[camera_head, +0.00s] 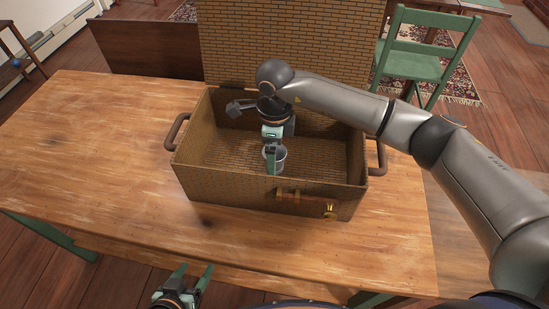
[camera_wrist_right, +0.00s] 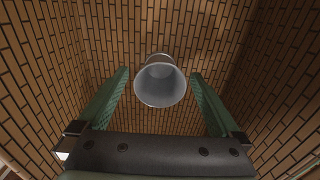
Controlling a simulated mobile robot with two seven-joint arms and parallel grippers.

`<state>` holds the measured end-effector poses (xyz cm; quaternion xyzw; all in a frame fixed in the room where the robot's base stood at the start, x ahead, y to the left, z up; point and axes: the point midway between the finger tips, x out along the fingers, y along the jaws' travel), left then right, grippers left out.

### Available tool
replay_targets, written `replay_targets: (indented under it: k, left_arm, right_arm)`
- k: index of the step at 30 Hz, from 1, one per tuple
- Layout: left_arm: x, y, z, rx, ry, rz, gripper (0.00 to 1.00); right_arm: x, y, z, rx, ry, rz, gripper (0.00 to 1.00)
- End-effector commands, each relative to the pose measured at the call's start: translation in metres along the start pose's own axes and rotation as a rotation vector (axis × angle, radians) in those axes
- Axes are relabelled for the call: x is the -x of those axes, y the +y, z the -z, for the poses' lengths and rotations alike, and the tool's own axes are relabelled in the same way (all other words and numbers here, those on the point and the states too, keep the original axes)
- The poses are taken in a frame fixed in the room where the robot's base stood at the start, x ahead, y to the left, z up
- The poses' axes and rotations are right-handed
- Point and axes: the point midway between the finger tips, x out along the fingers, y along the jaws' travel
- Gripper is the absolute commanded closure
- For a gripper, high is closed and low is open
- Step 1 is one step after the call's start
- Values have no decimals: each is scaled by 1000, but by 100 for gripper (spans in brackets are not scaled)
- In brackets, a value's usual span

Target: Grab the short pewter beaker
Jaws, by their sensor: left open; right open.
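The short pewter beaker (camera_head: 281,158) is a small grey metal cup inside the open brick-patterned box (camera_head: 235,188). In the right wrist view the beaker (camera_wrist_right: 160,86) shows its wide round mouth, and it looks empty. My right gripper (camera_head: 272,163) reaches down into the box at the beaker and partly hides it in the head view. Its green fingers (camera_wrist_right: 159,74) are open, one on each side of the beaker, with visible gaps. My left gripper (camera_head: 194,269) is open and empty in front of the table's near edge, away from the box.
The box stands on a wooden table (camera_head: 110,150), its lid (camera_head: 290,40) raised at the back. Its walls surround my right gripper. Handles (camera_head: 176,132) stick out at both ends. The table is clear to the left. A green chair (camera_head: 425,50) stands behind the table.

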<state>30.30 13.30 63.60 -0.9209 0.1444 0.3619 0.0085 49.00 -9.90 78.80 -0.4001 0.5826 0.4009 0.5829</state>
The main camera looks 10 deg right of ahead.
Motion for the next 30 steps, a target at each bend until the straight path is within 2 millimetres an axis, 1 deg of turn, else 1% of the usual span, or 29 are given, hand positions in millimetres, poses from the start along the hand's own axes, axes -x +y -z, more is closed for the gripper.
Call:
replay_targets:
  k: [3,4,27,28,30]
  left_arm:
    - [0,0,2,-1,4,1,31]
    - [0,-1,2,-1,5,1,31]
    - [0,-1,2,0,3,1,31]
    - [0,0,1,0,3,1,31]
    - [1,0,0,1,0,1,31]
  right_arm:
    - [1,0,0,0,0,1,0]
    - [1,0,0,0,0,1,2]
    - [1,0,0,0,0,1,89]
    - [1,0,0,0,0,1,92]
    - [2,0,0,0,-1,2,94]
